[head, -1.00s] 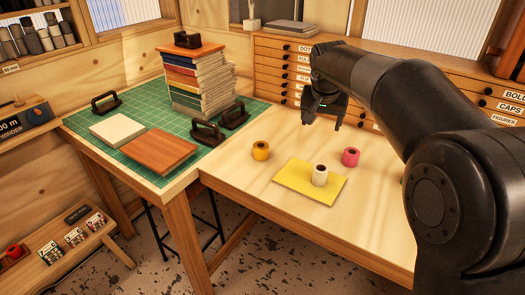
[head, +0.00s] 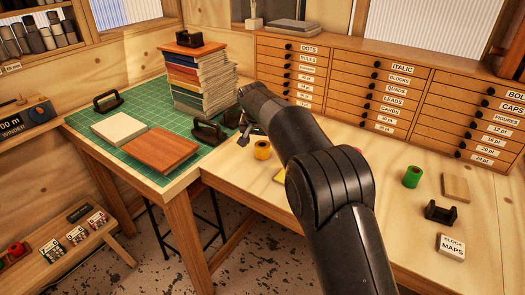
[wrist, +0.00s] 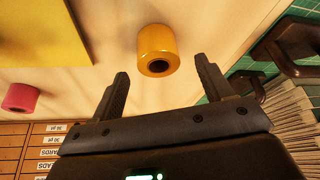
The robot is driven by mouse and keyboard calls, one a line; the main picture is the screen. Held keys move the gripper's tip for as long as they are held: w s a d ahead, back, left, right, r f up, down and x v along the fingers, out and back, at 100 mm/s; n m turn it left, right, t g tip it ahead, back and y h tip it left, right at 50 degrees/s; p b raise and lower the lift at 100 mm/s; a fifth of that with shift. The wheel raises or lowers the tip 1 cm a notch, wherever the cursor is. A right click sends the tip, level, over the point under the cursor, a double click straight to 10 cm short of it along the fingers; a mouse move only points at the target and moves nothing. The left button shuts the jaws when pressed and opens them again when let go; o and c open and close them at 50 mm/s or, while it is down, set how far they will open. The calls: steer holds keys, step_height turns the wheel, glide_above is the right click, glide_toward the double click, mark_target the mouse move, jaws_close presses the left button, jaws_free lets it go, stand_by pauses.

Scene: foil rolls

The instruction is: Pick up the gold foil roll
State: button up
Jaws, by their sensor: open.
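The gold foil roll (head: 262,150) stands on the wooden table near the green mat's edge in the head view. In the wrist view the gold foil roll (wrist: 157,50) appears beyond the fingertips, roughly between their lines. My gripper (wrist: 163,78) is open and empty, with a gap between it and the roll. In the head view my gripper (head: 243,135) is small and partly hidden by my arm, just left of and behind the roll.
A pink roll (wrist: 20,97) and a yellow sheet (wrist: 45,30) lie to one side. Dark-handled weights (head: 209,133) and a book stack (head: 196,85) stand on the green mat (head: 150,90) nearby. A green roll (head: 412,176) stands right. Drawers (head: 390,95) line the back.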

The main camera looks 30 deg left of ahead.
steer(key=x, duration=0.5)
steer(key=shift+w+d+f, duration=0.1)
steer(key=shift+w+f, duration=0.05)
steer(key=shift+f, duration=0.05)
steer(key=c, duration=1.1)
steer(key=shift+r, duration=0.1)
